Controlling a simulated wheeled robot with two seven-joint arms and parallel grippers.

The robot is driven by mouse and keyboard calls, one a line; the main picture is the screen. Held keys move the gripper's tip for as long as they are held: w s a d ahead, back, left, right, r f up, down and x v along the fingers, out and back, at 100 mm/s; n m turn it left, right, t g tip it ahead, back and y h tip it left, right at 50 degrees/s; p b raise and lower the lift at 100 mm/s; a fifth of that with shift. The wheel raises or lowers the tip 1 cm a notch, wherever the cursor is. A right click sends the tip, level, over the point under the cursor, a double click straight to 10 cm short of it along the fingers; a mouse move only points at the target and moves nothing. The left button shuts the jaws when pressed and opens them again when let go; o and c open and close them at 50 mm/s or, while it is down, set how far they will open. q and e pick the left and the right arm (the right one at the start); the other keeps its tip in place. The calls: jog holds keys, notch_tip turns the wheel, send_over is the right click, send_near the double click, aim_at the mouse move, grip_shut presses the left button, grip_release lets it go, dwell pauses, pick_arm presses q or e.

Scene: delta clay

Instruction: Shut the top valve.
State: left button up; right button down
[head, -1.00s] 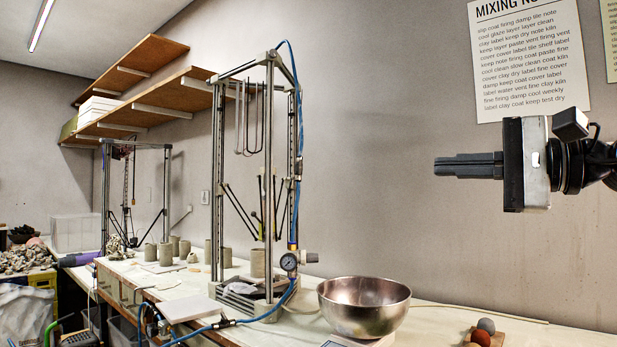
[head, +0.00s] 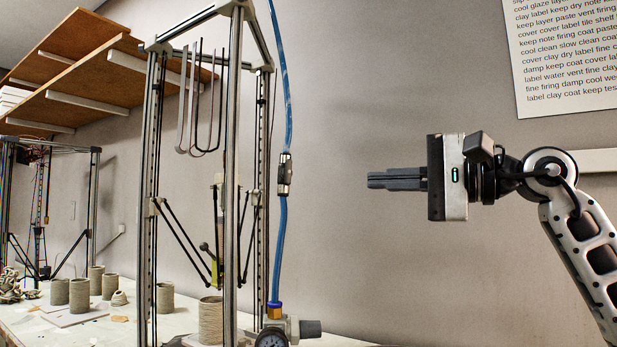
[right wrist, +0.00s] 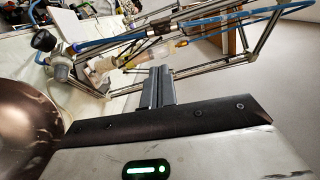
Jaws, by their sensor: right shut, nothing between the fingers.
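The top valve (head: 284,174) is a small dark metal fitting in line on the upright blue hose, at the right side of the tall metal frame in the head view. My right gripper (head: 372,180) is shut and empty. In the head view it points left, at about the valve's height, with a clear gap between them. My left gripper is not in view.
A regulator with a gauge (head: 275,332) sits low on the same blue hose (head: 280,240). The tall frame (head: 232,170) stands left of the hose. Clay cylinders (head: 80,295) stand on the bench. A metal bowl (right wrist: 28,118) is at the right wrist view's left edge.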

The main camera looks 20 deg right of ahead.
aim_at(288, 172)
pick_arm(q)
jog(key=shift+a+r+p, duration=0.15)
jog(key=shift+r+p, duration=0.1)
jog(key=shift+p, duration=0.8)
pick_arm(e)
jog(key=w+a, duration=0.5)
jog(key=a, duration=0.4)
jog(key=shift+w+r, duration=0.15)
jog(key=shift+w, duration=0.25)
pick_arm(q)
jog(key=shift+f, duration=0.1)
